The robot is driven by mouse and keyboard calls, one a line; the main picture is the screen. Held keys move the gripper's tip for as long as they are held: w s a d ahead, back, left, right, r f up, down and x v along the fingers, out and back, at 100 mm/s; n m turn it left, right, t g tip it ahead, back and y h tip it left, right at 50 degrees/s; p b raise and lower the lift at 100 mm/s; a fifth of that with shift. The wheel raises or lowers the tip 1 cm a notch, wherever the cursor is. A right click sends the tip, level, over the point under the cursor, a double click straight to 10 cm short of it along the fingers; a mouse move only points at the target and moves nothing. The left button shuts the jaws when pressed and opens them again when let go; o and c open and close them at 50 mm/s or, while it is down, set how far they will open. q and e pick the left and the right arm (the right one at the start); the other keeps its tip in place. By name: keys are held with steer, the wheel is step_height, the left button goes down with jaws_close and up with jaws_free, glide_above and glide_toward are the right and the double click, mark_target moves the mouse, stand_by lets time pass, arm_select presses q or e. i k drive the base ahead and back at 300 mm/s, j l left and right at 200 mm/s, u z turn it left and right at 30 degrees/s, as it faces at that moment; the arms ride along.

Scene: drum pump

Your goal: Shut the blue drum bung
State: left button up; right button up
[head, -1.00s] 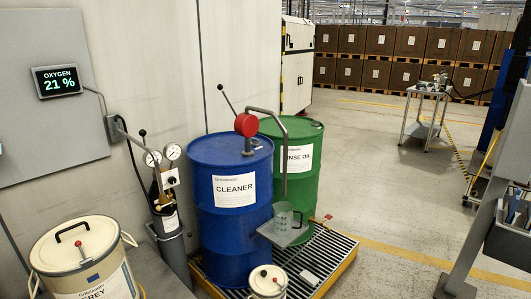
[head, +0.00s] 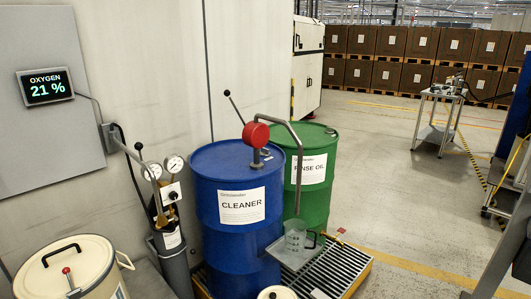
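The blue drum (head: 238,238), labelled CLEANER, stands upright on a grated pallet. A red-headed hand pump (head: 256,134) with a black-knobbed lever stands on its top. The pump's grey spout bends over to the right and down. A small grey fitting (head: 265,152) shows on the drum top beside the pump base; I cannot tell whether it is the bung or whether it is open. A clear measuring jug (head: 295,234) stands on a small shelf below the spout. Neither of my grippers is in view.
A green RINSE OIL drum (head: 312,200) stands behind the blue one on the grated pallet (head: 335,264). A gas cylinder with gauges (head: 172,238) and a cream lidded bin (head: 62,262) are at left. The floor at right is open up to a trolley (head: 436,120).

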mark_target(264, 152)
steer(key=i+l, duration=0.25)
steer(key=i+l+u, duration=0.1)
steer(key=l, duration=0.3)
steer(key=i+l, duration=0.35)
